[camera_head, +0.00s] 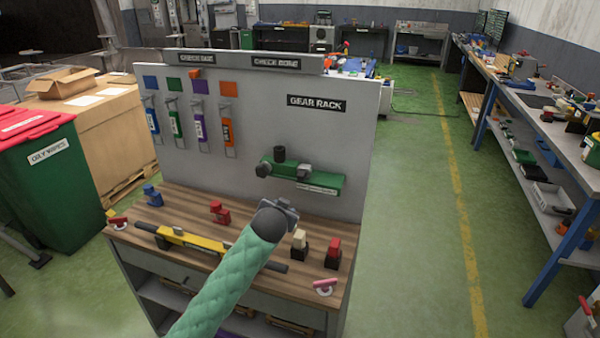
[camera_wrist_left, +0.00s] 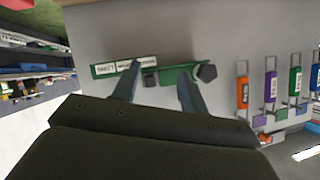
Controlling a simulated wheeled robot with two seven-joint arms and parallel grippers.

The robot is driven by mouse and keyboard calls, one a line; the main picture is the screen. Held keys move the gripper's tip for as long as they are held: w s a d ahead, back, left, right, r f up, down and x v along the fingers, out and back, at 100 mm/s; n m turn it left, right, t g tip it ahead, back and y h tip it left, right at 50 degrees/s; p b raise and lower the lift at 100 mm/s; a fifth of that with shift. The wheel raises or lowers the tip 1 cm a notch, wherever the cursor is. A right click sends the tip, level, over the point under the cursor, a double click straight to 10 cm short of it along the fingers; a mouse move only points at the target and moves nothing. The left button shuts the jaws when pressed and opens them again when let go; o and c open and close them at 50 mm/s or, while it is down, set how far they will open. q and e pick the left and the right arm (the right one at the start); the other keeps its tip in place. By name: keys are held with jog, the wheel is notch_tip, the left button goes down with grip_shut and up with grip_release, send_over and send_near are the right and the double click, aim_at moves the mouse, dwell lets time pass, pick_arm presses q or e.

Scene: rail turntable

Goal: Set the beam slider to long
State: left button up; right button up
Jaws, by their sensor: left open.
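A green bar-shaped unit (camera_head: 310,178) is fixed to the grey panel under the GEAR RACK sign. It carries a dark round knob (camera_head: 264,169), an upright dark knob (camera_head: 279,154) and a small grey block (camera_head: 304,171). In the left wrist view the green unit (camera_wrist_left: 165,75) appears turned over, with a white label at its left end. No readable marking shows which part is the beam slider. My left gripper (camera_head: 288,205) is in front of and below the unit. Its two fingers (camera_wrist_left: 159,72) are apart with nothing between them. My right gripper is not seen.
A yellow piece on a dark rod (camera_head: 180,238), a blue block (camera_head: 152,196), a red block (camera_head: 220,212) and knobs on dark bases (camera_head: 300,244) stand on the wooden bench top. Coloured tags (camera_head: 198,124) hang at the panel's left. Open green floor lies to the right.

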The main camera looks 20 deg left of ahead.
aim_at(300, 177)
pick_arm(q)
jog(key=w+t+h+p, duration=0.1)
jog(key=w+t, duration=0.1)
jog(key=w, duration=0.2)
jog(key=w+r+n+t+h, duration=0.1)
jog(key=w, duration=0.3)
jog(key=w+d+r+n+t+p, duration=0.1)
jog(key=w+t, duration=0.1)
jog(key=w, duration=0.3)
jog(key=shift+r+t+h+p, duration=0.25)
jog(key=shift+t+h+p, duration=0.05)
jog(key=shift+h, duration=0.1)
jog(key=shift+w+f, duration=0.1)
jog(key=shift+w, duration=0.65)
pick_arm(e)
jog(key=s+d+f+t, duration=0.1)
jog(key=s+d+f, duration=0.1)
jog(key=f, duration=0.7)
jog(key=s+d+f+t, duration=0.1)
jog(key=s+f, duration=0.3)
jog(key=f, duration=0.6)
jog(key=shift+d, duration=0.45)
pick_arm(q)
grip_shut()
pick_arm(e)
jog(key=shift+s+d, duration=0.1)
